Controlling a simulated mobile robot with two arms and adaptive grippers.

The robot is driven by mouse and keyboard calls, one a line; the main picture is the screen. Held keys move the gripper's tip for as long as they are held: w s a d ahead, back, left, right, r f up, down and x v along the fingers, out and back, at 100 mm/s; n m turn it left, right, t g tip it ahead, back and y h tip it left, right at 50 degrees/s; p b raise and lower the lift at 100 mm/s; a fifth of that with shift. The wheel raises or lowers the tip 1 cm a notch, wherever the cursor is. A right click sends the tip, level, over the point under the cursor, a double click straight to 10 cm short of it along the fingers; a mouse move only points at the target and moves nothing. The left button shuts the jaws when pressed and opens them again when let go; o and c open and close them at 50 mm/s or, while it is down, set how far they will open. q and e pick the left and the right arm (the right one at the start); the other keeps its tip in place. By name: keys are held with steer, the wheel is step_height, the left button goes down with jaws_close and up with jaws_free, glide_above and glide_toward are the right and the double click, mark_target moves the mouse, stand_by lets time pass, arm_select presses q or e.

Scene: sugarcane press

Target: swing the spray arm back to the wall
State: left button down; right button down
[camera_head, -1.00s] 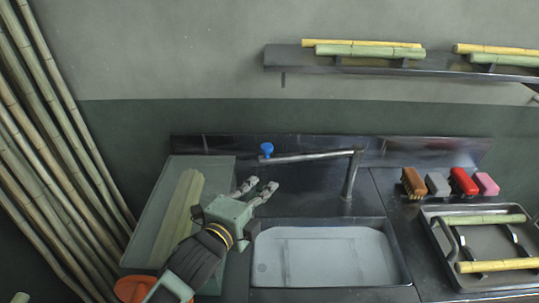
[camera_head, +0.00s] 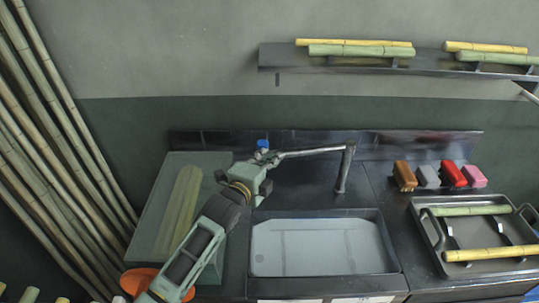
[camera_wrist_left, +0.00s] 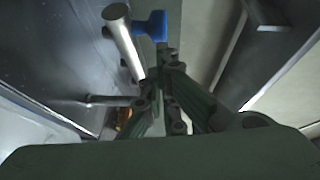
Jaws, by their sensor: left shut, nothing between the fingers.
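The spray arm (camera_head: 315,152) is a grey metal pipe on an upright post behind the sink. It points left, close to the back wall, with a blue nozzle (camera_head: 263,145) at its free end. My left gripper (camera_head: 264,168) is shut and empty just in front of the nozzle end. In the left wrist view the shut fingers (camera_wrist_left: 162,70) are beside the pipe (camera_wrist_left: 124,42) and the blue nozzle (camera_wrist_left: 152,26). Whether they touch it I cannot tell. My right gripper is not in view.
The sink (camera_head: 320,247) lies in front of the post. A tray (camera_head: 428,250) with cane pieces and several brushes (camera_head: 404,175) are at the right. A greenish bin (camera_head: 160,215) is at the left, beside tall canes (camera_head: 60,130). A shelf (camera_head: 400,58) hangs above.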

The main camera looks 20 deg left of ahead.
mark_target(264, 145)
arm_select(q)
steer(key=shift+w+a, duration=0.1)
steer(key=shift+w, duration=0.05)
steer(key=w+a, duration=0.1)
steer(key=w+a+b, duration=0.1)
steer(key=w+b, duration=0.1)
steer(key=w, duration=0.1)
steer(key=shift+w+a+f, duration=0.1)
steer(key=shift+a+f, duration=0.05)
steer(key=shift+a, duration=0.25)
steer(key=shift+w+a, duration=0.15)
steer(key=shift+w, duration=0.15)
steer(key=shift+s, duration=0.15)
